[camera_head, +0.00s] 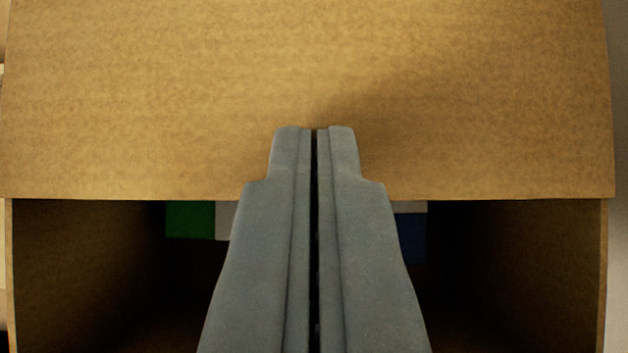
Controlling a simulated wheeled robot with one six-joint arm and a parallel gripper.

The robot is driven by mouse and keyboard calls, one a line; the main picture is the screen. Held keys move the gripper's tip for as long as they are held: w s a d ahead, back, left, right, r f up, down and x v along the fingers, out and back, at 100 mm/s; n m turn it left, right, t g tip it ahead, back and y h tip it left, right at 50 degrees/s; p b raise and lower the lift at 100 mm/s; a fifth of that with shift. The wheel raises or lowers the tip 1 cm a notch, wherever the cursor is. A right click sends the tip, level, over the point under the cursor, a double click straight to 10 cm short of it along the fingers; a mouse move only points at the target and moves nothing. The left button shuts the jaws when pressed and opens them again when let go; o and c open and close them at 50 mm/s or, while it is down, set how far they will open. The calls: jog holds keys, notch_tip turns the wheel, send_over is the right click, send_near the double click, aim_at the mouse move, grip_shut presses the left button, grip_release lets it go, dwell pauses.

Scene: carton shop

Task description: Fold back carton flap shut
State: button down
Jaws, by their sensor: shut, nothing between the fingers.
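A brown cardboard flap (150,95) fills the upper part of the view and spans nearly its whole width. Its lower edge runs level across the picture, and below it the carton (602,270) is open, with a dark inside. My gripper (314,130) is shut and empty. Its fingertips overlap the flap a little above its lower edge, near the middle. I cannot tell whether they touch it. A soft shadow lies on the flap above the tips. The fingers hide the middle of the opening.
Inside the carton, partly under the flap, are a green and white item (190,220) and a blue and white item (412,235). The carton's side walls stand at left and right. A pale surface (619,150) shows beyond the right side.

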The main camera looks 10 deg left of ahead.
jog(key=shift+w, duration=0.1)
dwell(0.3)
jog(key=v, duration=1.7)
jog(key=shift+r, duration=0.15)
jog(key=shift+s, duration=0.2)
jog(key=s+a+r+m+t+h, duration=0.1)
jog(key=s+a+r+m+t, duration=0.1)
jog(key=s+a+t, duration=0.3)
jog(key=s+r+t, duration=0.1)
jog(key=t, duration=0.3)
jog(key=shift+s+a+r+h, duration=0.25)
jog(key=shift+a+r+h, duration=0.05)
jog(key=shift+a+r, duration=0.1)
jog(key=shift+w+d, duration=0.1)
